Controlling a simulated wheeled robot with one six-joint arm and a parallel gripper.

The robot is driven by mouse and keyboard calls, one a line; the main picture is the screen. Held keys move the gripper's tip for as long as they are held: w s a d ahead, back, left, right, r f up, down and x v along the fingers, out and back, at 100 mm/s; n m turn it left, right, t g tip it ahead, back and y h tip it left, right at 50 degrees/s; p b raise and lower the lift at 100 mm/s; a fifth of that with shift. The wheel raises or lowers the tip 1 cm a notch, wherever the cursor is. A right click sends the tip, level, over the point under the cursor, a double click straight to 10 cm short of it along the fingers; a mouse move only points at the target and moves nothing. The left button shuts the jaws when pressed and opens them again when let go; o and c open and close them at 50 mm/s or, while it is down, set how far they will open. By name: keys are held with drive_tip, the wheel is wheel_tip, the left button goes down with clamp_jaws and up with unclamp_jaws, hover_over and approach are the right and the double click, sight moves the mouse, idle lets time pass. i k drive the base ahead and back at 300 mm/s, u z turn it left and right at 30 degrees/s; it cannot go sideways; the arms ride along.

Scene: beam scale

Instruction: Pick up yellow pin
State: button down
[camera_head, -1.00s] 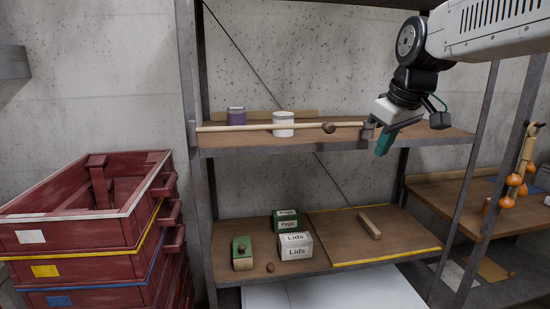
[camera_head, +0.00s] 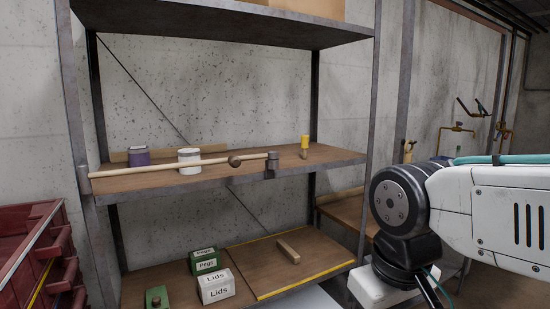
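The yellow pin (camera_head: 304,142) stands upright on the middle shelf, toward its right end. Its upper part is yellow and its short lower part is brown. It stands to the right of the grey clamp-like block at the end of a long wooden beam and looks apart from it. My arm is at the lower right, well to the right of the pin and lower in the picture. Only the wrist part shows at the bottom edge; my gripper's fingers are out of the frame.
The wooden beam (camera_head: 180,165) runs along the middle shelf's front edge (camera_head: 220,178), with a dark round knob on it. A white canister (camera_head: 189,158) and a purple jar (camera_head: 139,156) stand behind. Below are a Lids box (camera_head: 216,288) and a wooden block (camera_head: 288,250). Red crates (camera_head: 35,260) stand left.

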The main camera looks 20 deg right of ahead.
sight(305, 139)
drive_tip(key=k, duration=0.6)
drive_tip(key=u, duration=0.5)
drive_tip(key=i, duration=1.4)
drive_tip(key=z, duration=0.3)
